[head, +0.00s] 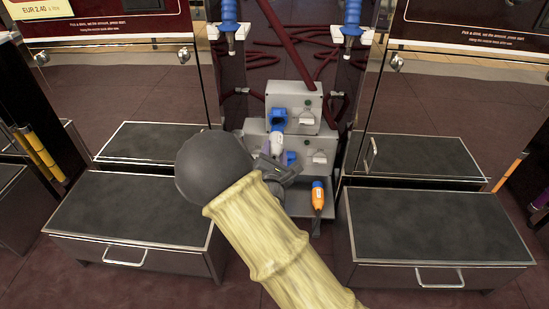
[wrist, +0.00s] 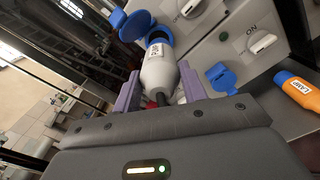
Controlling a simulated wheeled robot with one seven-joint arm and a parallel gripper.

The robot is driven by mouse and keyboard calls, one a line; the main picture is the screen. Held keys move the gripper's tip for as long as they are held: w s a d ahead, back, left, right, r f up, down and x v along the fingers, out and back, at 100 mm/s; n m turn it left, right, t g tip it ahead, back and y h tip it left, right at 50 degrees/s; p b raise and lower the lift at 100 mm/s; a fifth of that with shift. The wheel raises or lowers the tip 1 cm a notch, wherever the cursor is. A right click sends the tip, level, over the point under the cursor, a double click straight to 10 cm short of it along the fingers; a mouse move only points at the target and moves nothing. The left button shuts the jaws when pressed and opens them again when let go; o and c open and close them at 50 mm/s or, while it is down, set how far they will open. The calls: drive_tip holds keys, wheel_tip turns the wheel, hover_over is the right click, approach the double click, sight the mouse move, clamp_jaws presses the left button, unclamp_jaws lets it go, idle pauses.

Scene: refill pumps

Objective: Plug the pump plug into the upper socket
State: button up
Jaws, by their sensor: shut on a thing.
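My gripper (head: 277,165) is shut on the pump plug (head: 276,143), a pale grey body with a white label. In the wrist view the purple fingers (wrist: 160,92) hold the plug (wrist: 159,72) by its rear part. The plug's front end points at the blue upper socket (head: 278,116), whose lid stands open in the wrist view (wrist: 132,25). The front end overlaps the socket mouth; I cannot tell whether it is inside or just in front. The upper socket is on the upper grey box (head: 296,99).
The lower box (head: 320,146) has a blue lower socket (head: 291,158), also in the wrist view (wrist: 222,77). An orange plug with a blue end (head: 318,197) is below it, at the right. Both boxes have white switches. Dark-topped low cabinets (head: 135,212) (head: 430,225) flank the bay.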

sight(276, 138)
drive_tip(key=shift+w, duration=0.9)
drive_tip(key=shift+w+d+r, duration=0.1)
drive_tip(key=shift+w+r, duration=0.05)
drive_tip(key=shift+w, duration=0.1)
drive_tip(key=shift+w+p, duration=0.3)
drive_tip(key=shift+w, duration=0.25)
drive_tip(key=shift+p, duration=0.9)
drive_tip(key=shift+w+p, duration=0.55)
drive_tip(key=shift+w, duration=1.05)
idle(0.7)
drive_tip(key=o, duration=1.4)
drive_tip(key=shift+c, duration=0.2)
